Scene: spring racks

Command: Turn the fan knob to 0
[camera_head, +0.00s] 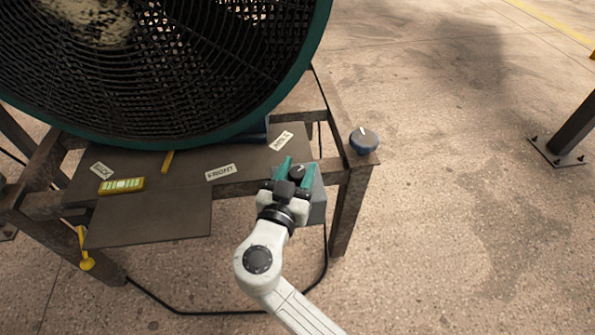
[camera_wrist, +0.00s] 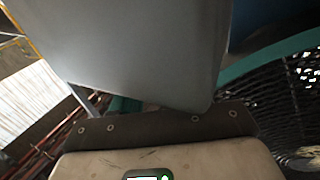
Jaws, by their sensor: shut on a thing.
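The fan (camera_head: 150,75) has a green rim and a dark grille, and fills the top left of the head view. A dark round knob (camera_head: 298,171) with a pale mark sits on a grey box (camera_head: 317,205) at the bench's front right edge. My gripper (camera_head: 296,167) has its teal fingers on both sides of this knob and is shut on it. The number the knob points to is too small to read. In the wrist view a large grey surface hides the knob and fingers; the fan's rim (camera_wrist: 275,55) shows at the right.
The metal bench (camera_head: 150,222) carries paper labels (camera_head: 221,172) and a yellow level (camera_head: 121,185). A yellow handle (camera_head: 86,262) hangs at the left.

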